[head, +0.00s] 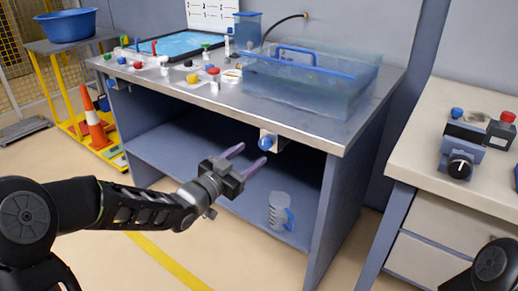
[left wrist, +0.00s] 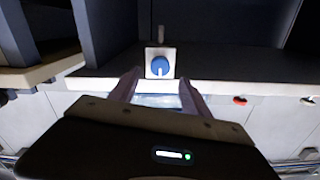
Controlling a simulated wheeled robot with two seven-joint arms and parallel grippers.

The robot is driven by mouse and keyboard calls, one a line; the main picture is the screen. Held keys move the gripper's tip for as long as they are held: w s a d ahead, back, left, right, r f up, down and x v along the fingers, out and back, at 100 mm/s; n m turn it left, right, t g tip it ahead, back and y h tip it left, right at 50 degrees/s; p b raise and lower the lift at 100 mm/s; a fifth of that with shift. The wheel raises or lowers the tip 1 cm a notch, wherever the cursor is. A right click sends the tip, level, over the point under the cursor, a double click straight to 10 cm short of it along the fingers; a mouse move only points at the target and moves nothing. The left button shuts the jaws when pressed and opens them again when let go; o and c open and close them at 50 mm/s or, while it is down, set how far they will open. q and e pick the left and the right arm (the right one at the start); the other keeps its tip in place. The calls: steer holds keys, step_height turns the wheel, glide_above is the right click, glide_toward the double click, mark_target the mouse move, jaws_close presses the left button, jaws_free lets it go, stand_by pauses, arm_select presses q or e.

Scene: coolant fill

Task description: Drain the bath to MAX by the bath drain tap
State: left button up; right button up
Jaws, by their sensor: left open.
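The bath (head: 310,82) is a clear bluish tank with a blue handle on top, standing on the right part of the steel bench. Its liquid level and MAX mark cannot be made out. The bath drain tap (head: 266,142) is a blue round knob on a pale plate under the bench's front edge. The tap also shows in the left wrist view (left wrist: 160,67), ahead of and between the fingers. My left gripper (head: 251,154) is open and empty, its two purple fingers pointing at the tap, apparently just short of it. My right gripper is out of view.
A clear jug (head: 279,211) with a blue handle stands on the lower shelf, below the tap. Several small coloured taps and a blue-topped panel (head: 178,43) are on the bench's left. A pale cabinet (head: 440,185) stands right; floor in front is clear.

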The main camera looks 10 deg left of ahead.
mark_target(263, 145)
arm_select(q)
steer(key=x, duration=0.5)
jaws_close()
stand_by(0.6)
